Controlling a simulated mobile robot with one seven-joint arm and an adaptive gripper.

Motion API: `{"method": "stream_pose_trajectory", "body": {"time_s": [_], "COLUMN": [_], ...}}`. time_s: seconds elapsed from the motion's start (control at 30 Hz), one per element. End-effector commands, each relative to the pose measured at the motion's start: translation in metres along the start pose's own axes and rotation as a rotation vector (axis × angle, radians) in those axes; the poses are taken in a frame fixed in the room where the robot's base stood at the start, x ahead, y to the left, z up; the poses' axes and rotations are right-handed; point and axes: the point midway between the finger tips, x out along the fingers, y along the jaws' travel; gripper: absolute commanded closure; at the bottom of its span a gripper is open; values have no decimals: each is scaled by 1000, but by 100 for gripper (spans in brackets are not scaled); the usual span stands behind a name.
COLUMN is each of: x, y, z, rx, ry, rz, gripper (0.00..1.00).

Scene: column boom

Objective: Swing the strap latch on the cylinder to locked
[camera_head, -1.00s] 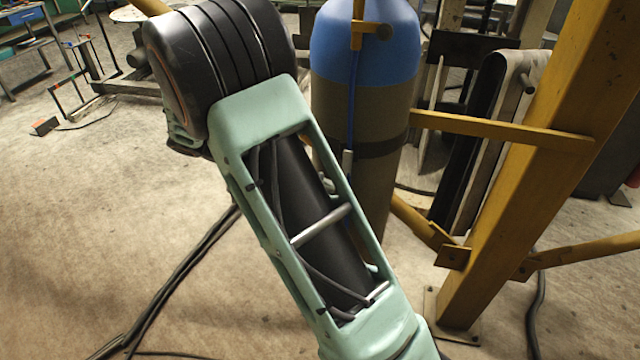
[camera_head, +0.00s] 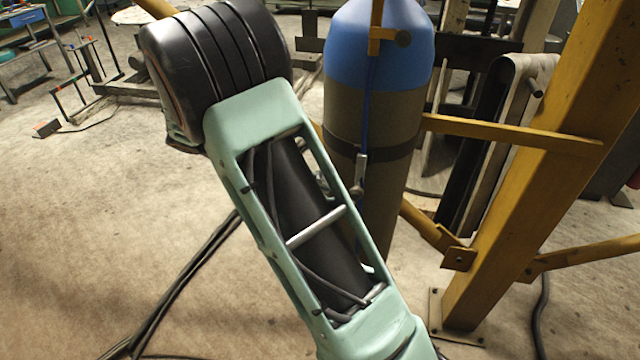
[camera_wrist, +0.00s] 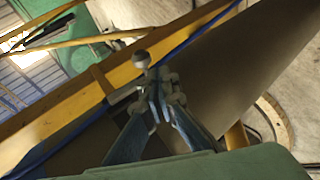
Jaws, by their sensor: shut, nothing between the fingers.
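The cylinder (camera_head: 378,110) stands upright right of my arm in the head view, blue on top and grey-brown below, with a dark strap (camera_head: 398,150) round it. A small silver latch part (camera_head: 361,165) shows at the strap with a round knob (camera_head: 356,191) below it, partly beside my arm link. In the wrist view the grey cylinder body (camera_wrist: 225,70) runs diagonally. My gripper (camera_wrist: 160,88) is shut and empty in front of it. A pale round knob (camera_wrist: 141,59) shows just beyond the fingertips; I cannot tell whether they touch. My gripper is hidden in the head view.
A yellow post (camera_head: 540,170) with a horizontal bar (camera_head: 510,132) and lower braces stands right of the cylinder. A blue line (camera_head: 370,95) runs down the cylinder's front. Dark cables (camera_head: 185,280) lie on the floor at left. Open floor (camera_head: 90,220) lies further left.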

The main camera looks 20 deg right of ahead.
Motion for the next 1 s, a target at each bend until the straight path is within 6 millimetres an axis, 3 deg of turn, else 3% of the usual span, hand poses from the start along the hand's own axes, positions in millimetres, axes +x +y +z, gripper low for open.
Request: {"method": "stream_pose_trajectory", "body": {"time_s": [0.07,0.3,0.5,0.7,1.0], "x": [-1,-57,-85,-96,-96], "y": [2,-18,-26,-29,-29], "z": [-2,-1,-1,0,0], "rx": [1,-1,0,-1,-1], "ry": [-1,2,1,-1,-1], "rz": [0,0,0,0,0], "gripper": [100,100,100,100,100]}}
